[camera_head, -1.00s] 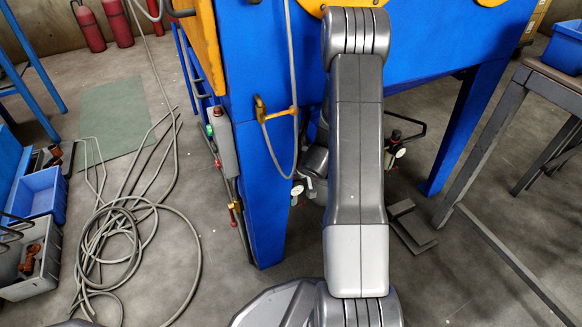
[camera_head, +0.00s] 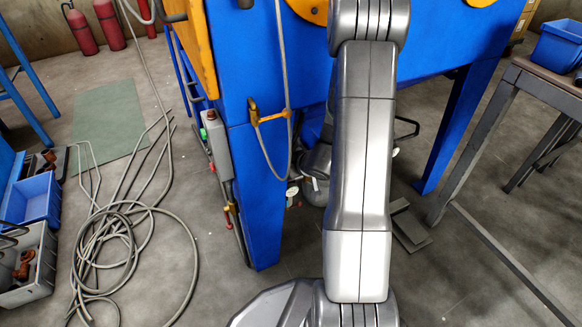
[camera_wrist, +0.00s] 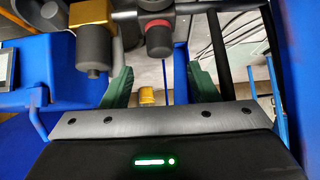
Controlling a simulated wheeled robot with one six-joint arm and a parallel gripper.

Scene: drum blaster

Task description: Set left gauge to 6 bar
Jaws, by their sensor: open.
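A small pale gauge (camera_head: 292,192) shows low beside the blue machine's front leg in the head view, too small to read. A second pale gauge edge (camera_head: 395,152) shows at the right of my arm and is mostly hidden. In the wrist view, my gripper (camera_wrist: 160,72) is open, its two green fingers apart with nothing held between them. A dark round part with a red band (camera_wrist: 158,38) lies beyond the fingertips, roughly between them. A gold fitting with a grey cylinder (camera_wrist: 93,48) is at its left. No gauge dial is readable in the wrist view.
The blue machine (camera_head: 262,75) stands ahead, with a grey control box (camera_head: 217,145) on its leg. A coiled hose (camera_head: 130,245) and blue bin (camera_head: 33,200) lie on the left floor. A table (camera_head: 480,140) stands at right. Bare floor lies between hose and machine.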

